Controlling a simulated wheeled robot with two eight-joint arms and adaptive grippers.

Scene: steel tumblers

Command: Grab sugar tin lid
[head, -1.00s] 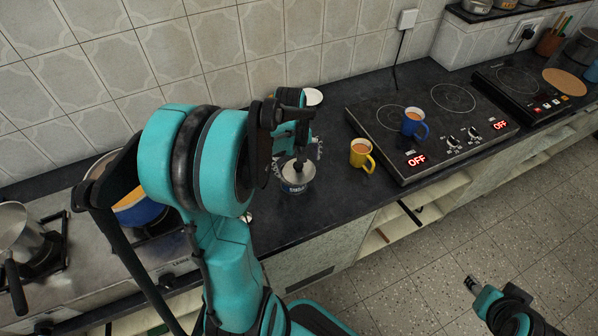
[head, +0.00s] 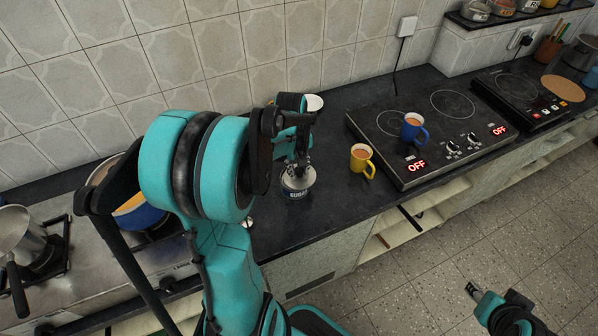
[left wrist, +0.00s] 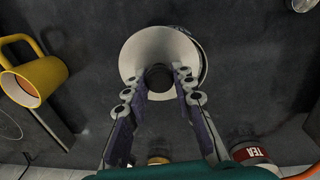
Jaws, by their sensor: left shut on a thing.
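The sugar tin (head: 297,194), with a "SUGAR" label, stands upright on the dark counter. Its pale round lid (head: 306,181) is on top, partly hidden by my left gripper (head: 298,167). In the left wrist view, the lid (left wrist: 137,57) is seen from above with a dark round knob (left wrist: 158,76) at its middle. My left gripper (left wrist: 158,90) has its fingertips on both sides of the knob and is shut on it. I cannot tell any gap between lid and tin. My right gripper (head: 472,290) is low at the right, over the floor, far from the tin.
A yellow mug (head: 361,160) stands right of the tin. A blue mug (head: 412,128) is on the black hob (head: 390,150). A white container (head: 314,102) stands behind my left arm. A tea tin (left wrist: 250,153) shows in the left wrist view. A blue pot (head: 143,217) is at left.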

